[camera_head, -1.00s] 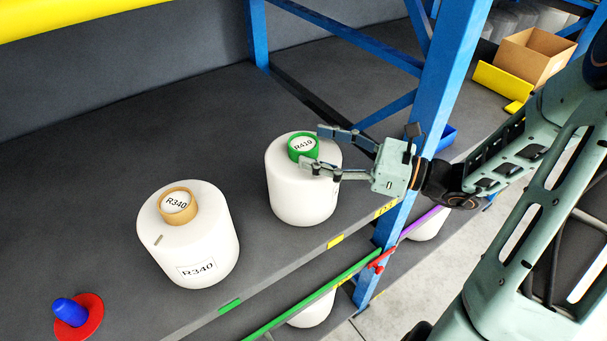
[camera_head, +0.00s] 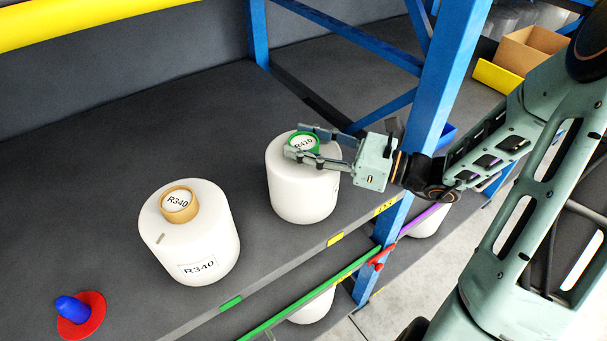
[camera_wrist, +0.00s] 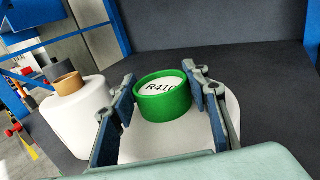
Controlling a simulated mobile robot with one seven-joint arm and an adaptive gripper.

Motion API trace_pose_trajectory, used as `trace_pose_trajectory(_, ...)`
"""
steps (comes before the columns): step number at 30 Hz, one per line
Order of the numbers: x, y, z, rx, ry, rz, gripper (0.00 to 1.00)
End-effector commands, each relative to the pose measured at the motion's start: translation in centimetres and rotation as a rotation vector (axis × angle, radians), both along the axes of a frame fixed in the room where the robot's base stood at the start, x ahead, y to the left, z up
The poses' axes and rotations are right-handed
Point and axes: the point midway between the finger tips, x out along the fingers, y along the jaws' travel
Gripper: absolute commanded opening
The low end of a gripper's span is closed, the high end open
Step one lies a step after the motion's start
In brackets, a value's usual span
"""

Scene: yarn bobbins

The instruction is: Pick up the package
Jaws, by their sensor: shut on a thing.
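The package is a white yarn bobbin (camera_head: 302,195) standing upright on the dark shelf, near its front edge beside the blue post. A green core (camera_head: 306,150) with a white label, seemingly R410, sticks up from its top. My gripper (camera_head: 297,141) reaches in from the right, with one finger on each side of the green core and shut on it. In the wrist view the green core (camera_wrist: 163,99) sits between the two blue-padded fingers, above the white yarn (camera_wrist: 165,143).
A second white bobbin (camera_head: 197,240) with a tan core and R340 label stands to the left. A blue cone on a red disc (camera_head: 78,315) is at the lower left. The blue post (camera_head: 436,95) rises close to my gripper. The shelf behind the bobbins is clear.

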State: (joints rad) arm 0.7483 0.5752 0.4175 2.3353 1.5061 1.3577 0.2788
Motion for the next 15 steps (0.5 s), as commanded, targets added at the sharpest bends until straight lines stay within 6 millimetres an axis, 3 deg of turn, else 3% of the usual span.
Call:
trace_pose_trajectory(3, 0.00, 0.00, 0.01, 0.000, 0.000, 0.000, 0.00)
trace_pose_trajectory(15, 0.02, 0.03, 0.42, 0.004, -0.005, 0.001, 0.00)
